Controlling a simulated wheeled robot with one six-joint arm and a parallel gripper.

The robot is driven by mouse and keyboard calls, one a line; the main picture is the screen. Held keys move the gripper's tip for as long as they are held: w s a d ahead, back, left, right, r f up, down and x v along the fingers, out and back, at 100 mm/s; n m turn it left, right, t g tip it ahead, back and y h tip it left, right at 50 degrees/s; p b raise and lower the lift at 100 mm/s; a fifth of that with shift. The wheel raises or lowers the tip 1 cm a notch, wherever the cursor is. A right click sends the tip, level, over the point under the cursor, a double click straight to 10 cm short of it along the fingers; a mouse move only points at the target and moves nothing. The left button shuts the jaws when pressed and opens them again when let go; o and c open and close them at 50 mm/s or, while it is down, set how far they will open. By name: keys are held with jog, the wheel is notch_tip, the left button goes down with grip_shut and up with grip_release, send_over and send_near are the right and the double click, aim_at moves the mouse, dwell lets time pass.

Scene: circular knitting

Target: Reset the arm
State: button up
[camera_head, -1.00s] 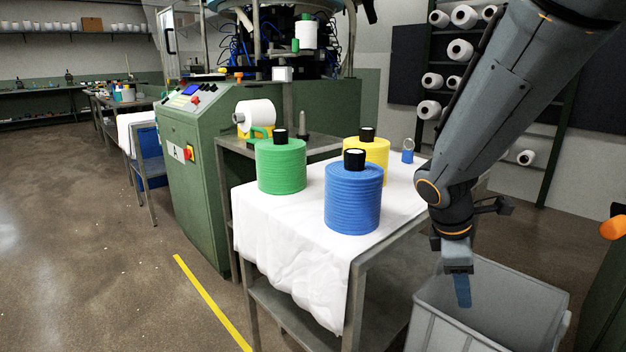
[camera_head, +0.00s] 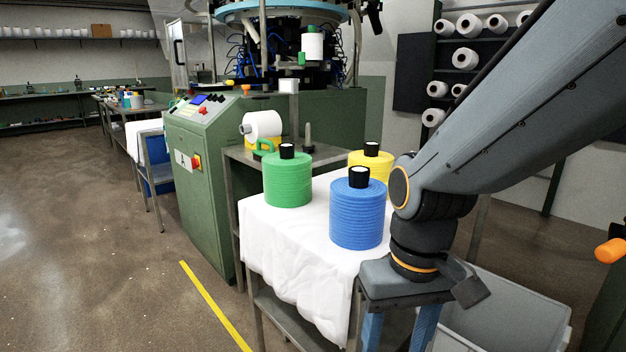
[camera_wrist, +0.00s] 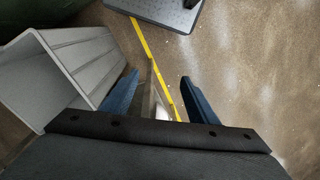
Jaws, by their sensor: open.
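My gripper (camera_head: 398,332) points down at the front right corner of the cloth-covered table, beside the blue yarn cone. Its two blue fingers are apart with nothing between them, and their tips are cut off at the picture's bottom edge. In the wrist view my gripper (camera_wrist: 160,95) is open over the floor, with a table leg showing between the fingers. My arm comes in from the upper right and covers part of the table's right side.
Green (camera_head: 288,182), blue (camera_head: 357,217) and yellow (camera_head: 372,164) cones stand on the white cloth (camera_head: 290,240). A grey bin (camera_head: 520,310) stands right of the table; it also shows in the wrist view (camera_wrist: 60,75). A green machine (camera_head: 205,200) stands behind. Floor at left is clear.

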jog(key=d+r+m+p, duration=0.2)
jog(key=d+r+p, duration=0.5)
jog(key=p, duration=0.5)
jog(key=shift+s+d+h, duration=0.15)
jog(key=shift+s+h, duration=0.05)
jog(key=shift+h, duration=0.1)
